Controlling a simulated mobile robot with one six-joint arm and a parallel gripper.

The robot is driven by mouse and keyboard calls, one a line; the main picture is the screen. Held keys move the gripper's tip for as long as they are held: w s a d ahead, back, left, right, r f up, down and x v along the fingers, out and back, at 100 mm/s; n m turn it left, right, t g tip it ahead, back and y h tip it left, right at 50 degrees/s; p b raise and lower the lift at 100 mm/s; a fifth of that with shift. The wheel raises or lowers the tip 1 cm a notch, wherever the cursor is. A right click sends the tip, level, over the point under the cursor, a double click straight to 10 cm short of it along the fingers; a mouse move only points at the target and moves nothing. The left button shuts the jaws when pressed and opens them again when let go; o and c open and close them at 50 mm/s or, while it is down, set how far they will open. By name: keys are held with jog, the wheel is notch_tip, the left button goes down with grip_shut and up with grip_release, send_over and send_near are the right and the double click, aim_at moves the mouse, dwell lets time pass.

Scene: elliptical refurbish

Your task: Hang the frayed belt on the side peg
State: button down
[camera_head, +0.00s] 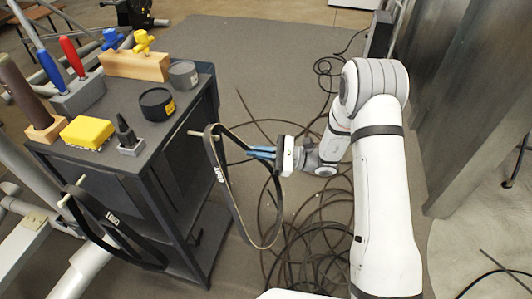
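The frayed belt (233,209), a dark loop with a small white label, hangs in the air at the right side of the dark cart. My gripper (262,153), with blue fingers, appears shut on the belt's upper right strand. The side peg (201,133) is a short pale rod sticking out of the cart's right side. The belt's top bend is at the peg's outer end; I cannot tell whether the loop is around the peg or just beside it.
The cart top (120,167) holds a yellow block (87,132), black and grey round parts and several tools. Another labelled belt (110,232) hangs on a front peg (66,198). Loose cables (300,240) lie on the floor below my arm. A grey wall (465,100) stands at right.

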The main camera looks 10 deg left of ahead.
jog(key=shift+a+f, duration=0.15)
jog(key=shift+a, duration=0.4)
jog(key=shift+w+a+f+b, duration=0.1)
jog(key=shift+a+f+b, duration=0.45)
jog(key=shift+f, duration=0.15)
jog(key=c, duration=1.6)
grip_release()
jog(key=shift+o, duration=0.2)
